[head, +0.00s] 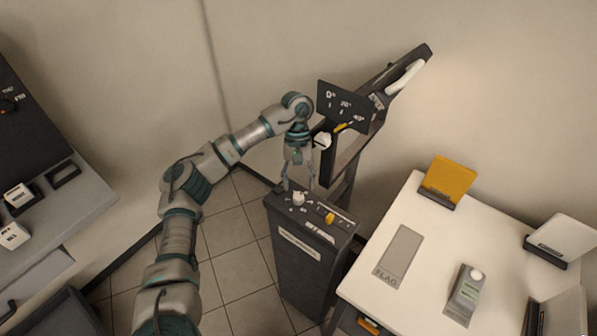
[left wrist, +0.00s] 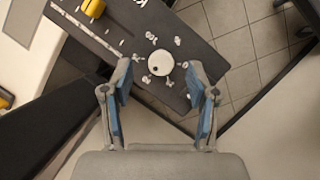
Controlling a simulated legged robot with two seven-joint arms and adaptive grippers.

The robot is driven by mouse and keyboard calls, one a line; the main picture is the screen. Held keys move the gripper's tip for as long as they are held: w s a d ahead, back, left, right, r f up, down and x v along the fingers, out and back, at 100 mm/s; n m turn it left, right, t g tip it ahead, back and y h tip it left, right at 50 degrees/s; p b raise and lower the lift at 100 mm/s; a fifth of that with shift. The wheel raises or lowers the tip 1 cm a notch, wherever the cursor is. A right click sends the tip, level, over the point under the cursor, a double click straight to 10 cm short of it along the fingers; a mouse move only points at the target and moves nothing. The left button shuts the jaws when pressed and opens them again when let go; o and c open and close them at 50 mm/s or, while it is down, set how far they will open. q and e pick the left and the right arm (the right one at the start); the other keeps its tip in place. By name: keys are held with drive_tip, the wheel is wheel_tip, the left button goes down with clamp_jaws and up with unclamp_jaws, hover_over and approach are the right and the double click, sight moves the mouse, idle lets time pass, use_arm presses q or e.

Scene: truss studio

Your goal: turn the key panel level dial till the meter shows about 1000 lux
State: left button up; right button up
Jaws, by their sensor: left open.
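The white level dial (head: 298,198) sits on the sloped top of the dark control pedestal (head: 309,250). In the left wrist view the round white dial (left wrist: 161,63) has a dark dot and lies between the fingertips in the picture, with small marks around it. My left gripper (head: 299,181) points down over the dial, open and empty. The wrist view also shows its two fingers (left wrist: 160,82) spread apart; contact with the dial cannot be made out. A light meter (head: 466,293) with a white dome stands on the white table; its reading is too small to read. My right gripper is out of view.
A yellow slider (head: 330,217) sits beside the dial on the pedestal top. A dark angle-scale plate (head: 344,107) and a slanted beam (head: 405,67) rise behind my left wrist. Tiled floor is clear left of the pedestal.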

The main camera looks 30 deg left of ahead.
use_arm(q)
wheel_tip(320, 180, up, 5)
drive_tip(key=shift+a+r, duration=0.1)
idle(0.7)
